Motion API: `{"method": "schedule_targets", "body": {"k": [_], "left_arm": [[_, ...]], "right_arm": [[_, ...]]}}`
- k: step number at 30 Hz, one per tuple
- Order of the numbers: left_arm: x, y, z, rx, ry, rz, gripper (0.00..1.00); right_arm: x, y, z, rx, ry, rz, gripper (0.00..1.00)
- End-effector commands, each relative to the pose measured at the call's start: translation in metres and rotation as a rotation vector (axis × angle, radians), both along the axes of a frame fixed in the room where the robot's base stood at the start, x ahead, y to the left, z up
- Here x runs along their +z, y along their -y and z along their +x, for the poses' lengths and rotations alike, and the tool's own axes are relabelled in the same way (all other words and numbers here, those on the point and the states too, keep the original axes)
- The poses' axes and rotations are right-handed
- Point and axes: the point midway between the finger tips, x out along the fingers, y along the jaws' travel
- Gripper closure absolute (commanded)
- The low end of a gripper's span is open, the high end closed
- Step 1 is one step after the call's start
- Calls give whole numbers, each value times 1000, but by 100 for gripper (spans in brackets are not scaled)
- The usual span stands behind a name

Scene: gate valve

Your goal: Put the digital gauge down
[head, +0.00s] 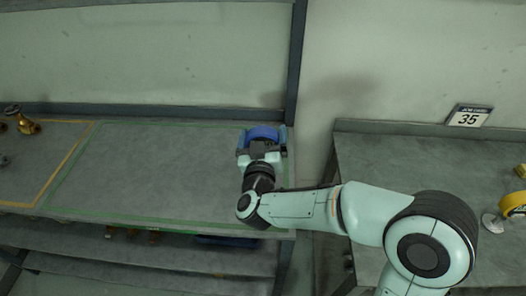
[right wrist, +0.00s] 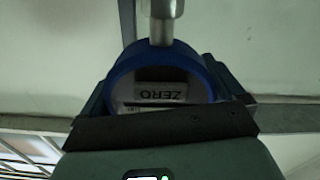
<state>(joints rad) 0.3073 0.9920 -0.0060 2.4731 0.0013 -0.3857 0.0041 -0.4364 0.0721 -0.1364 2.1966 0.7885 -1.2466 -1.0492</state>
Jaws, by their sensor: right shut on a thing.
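The digital gauge (head: 263,132) shows as a blue round body in the head view, at the back right end of the left bench. My right gripper (head: 262,141) is shut on it, with a finger on either side. In the right wrist view the gauge (right wrist: 160,92) has a blue rim, an upside-down ZERO label and a metal stem pointing to the top of the picture. I cannot tell whether it touches the bench. My left gripper is not in view.
The left bench has a large, bare green-outlined area (head: 150,170). Left of it, a brass valve (head: 22,122) stands in a yellow-outlined area.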

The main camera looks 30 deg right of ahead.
Motion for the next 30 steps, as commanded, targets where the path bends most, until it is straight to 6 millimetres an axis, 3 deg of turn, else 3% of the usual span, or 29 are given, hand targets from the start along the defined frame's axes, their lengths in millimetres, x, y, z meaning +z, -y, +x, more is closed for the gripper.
{"method": "schedule_targets", "body": {"k": [10, 23, 24, 30], "left_arm": [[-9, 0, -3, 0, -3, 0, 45], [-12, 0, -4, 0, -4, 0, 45], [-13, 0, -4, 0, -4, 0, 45], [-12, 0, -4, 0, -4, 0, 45]], "right_arm": [[-41, 0, 0, -1, 2, -1, 50], [-48, 0, 0, 0, 4, 0, 50], [-49, 0, 0, -1, 2, 0, 1], [-48, 0, 0, -1, 2, 0, 0]]}}
